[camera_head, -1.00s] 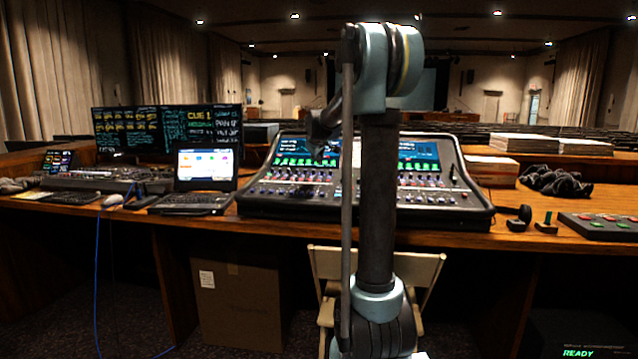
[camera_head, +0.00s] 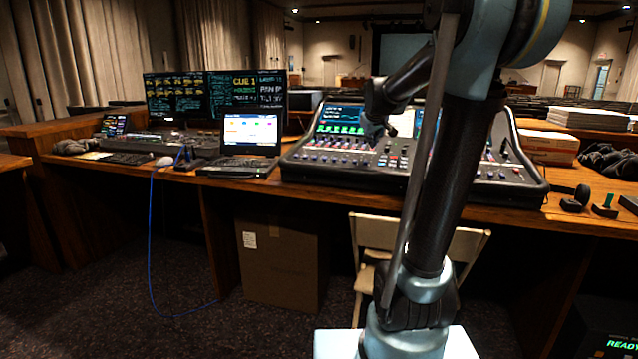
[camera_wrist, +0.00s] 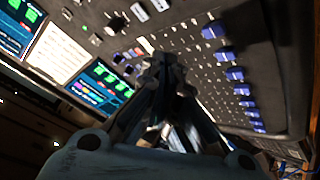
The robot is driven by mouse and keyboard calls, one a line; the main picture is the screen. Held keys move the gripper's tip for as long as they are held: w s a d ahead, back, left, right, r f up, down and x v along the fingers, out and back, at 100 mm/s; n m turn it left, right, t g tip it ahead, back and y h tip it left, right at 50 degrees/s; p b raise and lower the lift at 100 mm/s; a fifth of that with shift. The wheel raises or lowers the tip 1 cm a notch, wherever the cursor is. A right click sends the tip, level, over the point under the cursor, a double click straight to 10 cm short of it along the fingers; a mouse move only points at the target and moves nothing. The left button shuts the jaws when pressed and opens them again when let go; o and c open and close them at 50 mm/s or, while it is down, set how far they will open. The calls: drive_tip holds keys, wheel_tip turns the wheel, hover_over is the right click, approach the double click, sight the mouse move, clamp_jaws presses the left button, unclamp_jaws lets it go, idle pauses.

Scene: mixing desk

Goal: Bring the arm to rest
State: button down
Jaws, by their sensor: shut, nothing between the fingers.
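My gripper (camera_head: 373,135) is in front of the mixing console (camera_head: 330,165) in the head view, reaching left from my raised arm. In the wrist view my gripper (camera_wrist: 165,62) is shut and empty, its fingertips close together over the console's panel (camera_wrist: 205,70). I cannot tell how far the fingertips are from the panel. In the head view my arm leans to the right and hides part of the console's middle and screens.
A laptop (camera_head: 249,135) stands left of the console, with two monitors (camera_head: 215,95) behind it. Paper stacks (camera_head: 548,147), headphones (camera_head: 575,199) and a dark cloth (camera_head: 608,160) lie to the right. A chair (camera_head: 372,232) and a cardboard box (camera_head: 278,262) stand at the desk's front.

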drive_tip(key=s+f+m+g, duration=0.2)
drive_tip(key=s+f, duration=0.6)
drive_tip(key=s, duration=0.6)
drive_tip(key=s+f+m+g+y, duration=0.1)
drive_tip(key=s+f+g, duration=0.2)
drive_tip(key=s+f, duration=0.75)
drive_tip(key=s+f+m+g, duration=0.2)
drive_tip(key=s+f, duration=0.4)
drive_tip(key=s, duration=1)
drive_tip(key=w+r, duration=1.4)
drive_tip(key=w, duration=0.5)
drive_tip(key=w+r, duration=1.4)
drive_tip(key=w, duration=0.5)
drive_tip(key=w+r, duration=1.3)
drive_tip(key=w, duration=0.6)
drive_tip(key=shift+r, duration=0.4)
drive_tip(key=shift+s, duration=0.1)
drive_tip(key=s+a+f, duration=0.2)
drive_tip(key=s+f, duration=0.4)
drive_tip(key=s, duration=0.1)
drive_tip(key=shift+s+a, duration=0.25)
drive_tip(key=shift+s, duration=0.05)
